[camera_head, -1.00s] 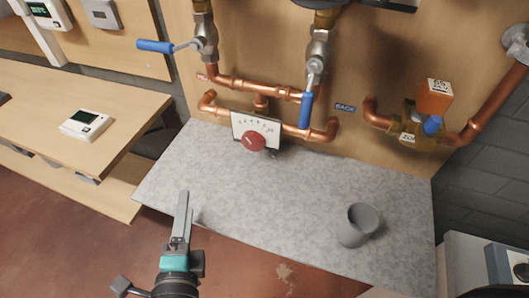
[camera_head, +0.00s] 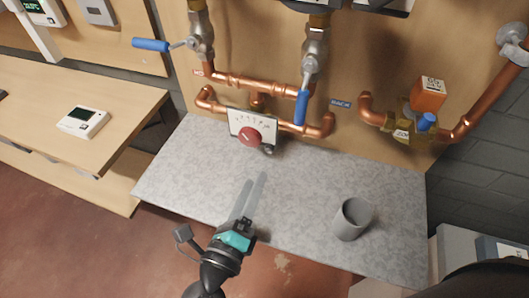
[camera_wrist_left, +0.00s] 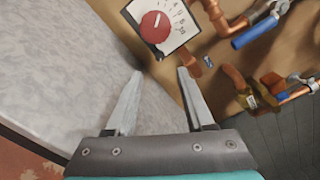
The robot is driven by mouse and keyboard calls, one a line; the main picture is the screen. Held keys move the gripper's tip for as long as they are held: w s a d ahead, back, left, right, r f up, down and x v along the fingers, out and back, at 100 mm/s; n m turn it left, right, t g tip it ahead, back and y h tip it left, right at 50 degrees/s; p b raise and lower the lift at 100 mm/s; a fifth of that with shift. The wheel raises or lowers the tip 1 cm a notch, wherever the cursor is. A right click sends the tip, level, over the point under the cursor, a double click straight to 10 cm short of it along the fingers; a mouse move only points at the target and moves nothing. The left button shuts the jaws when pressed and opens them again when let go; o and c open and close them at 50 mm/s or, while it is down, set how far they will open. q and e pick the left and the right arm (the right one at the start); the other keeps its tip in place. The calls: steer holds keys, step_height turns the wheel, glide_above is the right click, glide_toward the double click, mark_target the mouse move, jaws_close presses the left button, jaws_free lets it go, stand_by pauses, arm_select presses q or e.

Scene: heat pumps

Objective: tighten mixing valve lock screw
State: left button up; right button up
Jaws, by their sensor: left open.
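The mixing valve has a red knob (camera_head: 250,136) on a white scale plate (camera_head: 238,119), mounted low on the wooden board among copper pipes. A small dark part (camera_head: 268,149) shows at the plate's lower right; I cannot make out the lock screw clearly. My left gripper (camera_head: 255,180) is open and empty, above the grey worktop and in front of the valve, not touching it. In the left wrist view the open fingers (camera_wrist_left: 160,73) point toward the knob (camera_wrist_left: 154,27) and plate, with a gap between. My right gripper is not seen.
A grey cup (camera_head: 352,220) stands on the speckled worktop (camera_head: 180,165) at the right. Blue-handled valves (camera_head: 302,107) and a zone valve with an orange box (camera_head: 428,94) sit on the board. A white thermostat (camera_head: 82,122) lies on the left bench. The worktop's middle is mostly clear.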

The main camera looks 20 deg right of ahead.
mark_target(268, 151)
arm_select(q)
steer(key=x, duration=0.7)
steer(key=shift+w+d+p, duration=0.2)
steer(key=shift+w+p, duration=0.1)
steer(key=shift+p, duration=0.05)
jaws_close()
